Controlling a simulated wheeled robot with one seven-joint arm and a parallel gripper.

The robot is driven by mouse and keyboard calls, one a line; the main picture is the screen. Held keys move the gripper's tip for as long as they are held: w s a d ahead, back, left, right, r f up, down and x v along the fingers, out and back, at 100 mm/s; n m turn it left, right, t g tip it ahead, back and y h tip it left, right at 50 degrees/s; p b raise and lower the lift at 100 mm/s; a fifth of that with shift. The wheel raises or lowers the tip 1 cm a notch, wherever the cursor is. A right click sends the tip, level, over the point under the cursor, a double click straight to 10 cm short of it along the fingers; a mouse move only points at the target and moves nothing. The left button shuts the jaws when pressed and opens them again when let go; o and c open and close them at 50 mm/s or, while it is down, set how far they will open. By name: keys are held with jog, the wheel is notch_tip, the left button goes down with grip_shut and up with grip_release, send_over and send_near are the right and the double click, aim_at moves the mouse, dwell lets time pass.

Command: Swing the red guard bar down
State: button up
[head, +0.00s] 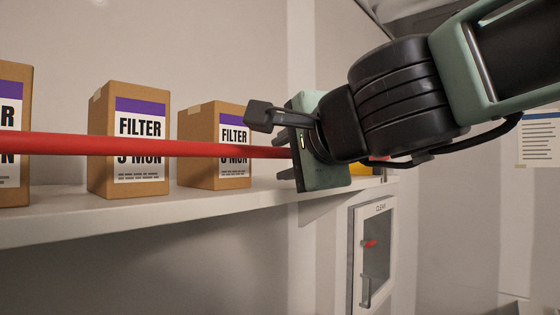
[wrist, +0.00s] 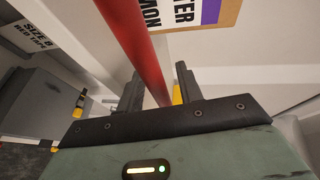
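The red guard bar (head: 150,146) runs nearly level in front of the shelf in the head view, from the left edge to my gripper (head: 281,155). My gripper is at the bar's right part, with one finger above the bar and one below. In the wrist view the bar (wrist: 136,42) passes between the two fingers of my gripper (wrist: 158,86). The fingers are apart, and a gap shows between the bar and the right finger. The bar's right end is mostly hidden behind my gripper.
Brown filter boxes (head: 100,150) (head: 198,150) stand on the white shelf (head: 130,215) behind the bar. A yellow thing (head: 366,170) is partly hidden behind my gripper. The space under the shelf's front looks clear.

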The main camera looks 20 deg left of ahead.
jog(key=shift+w+a, duration=0.1)
jog(key=shift+c, duration=0.4)
grip_shut()
